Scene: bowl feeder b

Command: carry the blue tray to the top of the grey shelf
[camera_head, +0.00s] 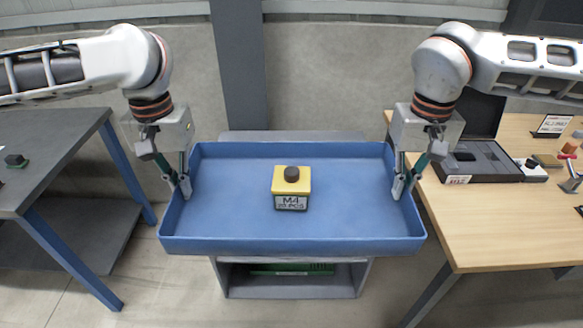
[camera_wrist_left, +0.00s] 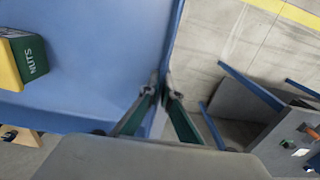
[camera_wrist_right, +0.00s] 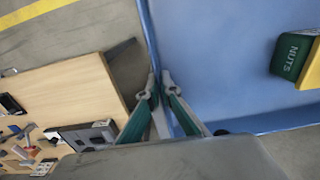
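The blue tray (camera_head: 240,225) spans the middle of the head view, roughly level, over the grey shelf (camera_head: 290,290). The shelf's top edge shows behind the tray; whether the tray touches it is hidden. My left gripper (camera_head: 181,188) is shut on the tray's left wall, one finger on each side, also seen in the left wrist view (camera_wrist_left: 162,92). My right gripper (camera_head: 402,188) is shut on the right wall in the same way, also seen in the right wrist view (camera_wrist_right: 158,92). A yellow box (camera_head: 291,186) labelled M4 with a dark knob stands inside the tray.
A dark grey table (camera_head: 45,150) with blue legs stands at the left. A wooden table (camera_head: 490,220) at the right holds an open black case (camera_head: 482,160) and several tools. A grey pillar (camera_head: 240,70) rises behind the tray. A green thing (camera_head: 292,269) lies inside the shelf.

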